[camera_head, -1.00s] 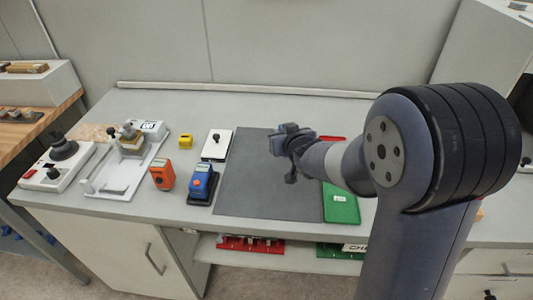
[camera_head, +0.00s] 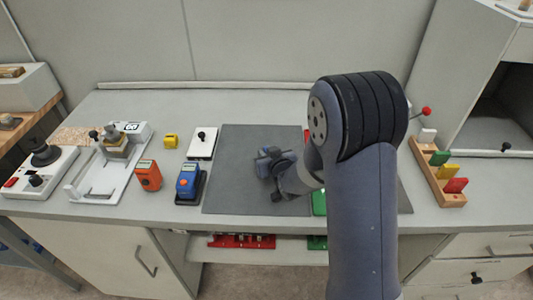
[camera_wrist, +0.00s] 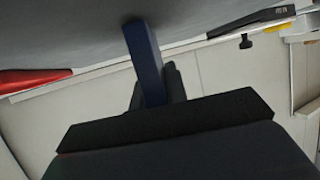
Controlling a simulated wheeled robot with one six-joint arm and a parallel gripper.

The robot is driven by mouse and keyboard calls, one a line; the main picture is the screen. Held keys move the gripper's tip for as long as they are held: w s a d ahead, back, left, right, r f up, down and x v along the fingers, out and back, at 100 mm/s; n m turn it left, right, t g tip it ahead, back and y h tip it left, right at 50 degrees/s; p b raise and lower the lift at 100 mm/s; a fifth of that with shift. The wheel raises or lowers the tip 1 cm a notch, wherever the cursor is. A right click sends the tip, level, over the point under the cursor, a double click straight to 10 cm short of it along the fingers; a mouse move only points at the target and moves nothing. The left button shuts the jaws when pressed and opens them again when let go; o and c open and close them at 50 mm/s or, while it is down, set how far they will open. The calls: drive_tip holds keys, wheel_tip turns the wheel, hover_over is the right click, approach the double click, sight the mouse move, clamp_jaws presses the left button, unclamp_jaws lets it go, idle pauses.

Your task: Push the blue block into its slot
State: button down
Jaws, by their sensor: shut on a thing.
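The blue block (camera_wrist: 146,62) shows in the wrist view as a dark blue upright bar between the fingers of my gripper (camera_wrist: 155,95). My gripper is shut on it. In the head view my gripper (camera_head: 272,163) is over the grey mat (camera_head: 235,150), and the block is too small to make out there. A wooden rack (camera_head: 428,172) stands at the right, well apart from my gripper. It holds upright green (camera_head: 439,158), yellow (camera_head: 447,171) and red (camera_head: 456,185) blocks. I cannot make out which slot is for the blue block.
A blue device (camera_head: 188,180) and an orange device (camera_head: 148,175) stand left of the mat. A white plate (camera_head: 203,143) and a yellow item (camera_head: 171,141) lie behind them. My arm hides the mat's right part. A red-knobbed lever (camera_head: 426,111) is behind the rack.

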drive_tip(key=shift+f, duration=0.15)
drive_tip(key=c, duration=1.4)
unclamp_jaws()
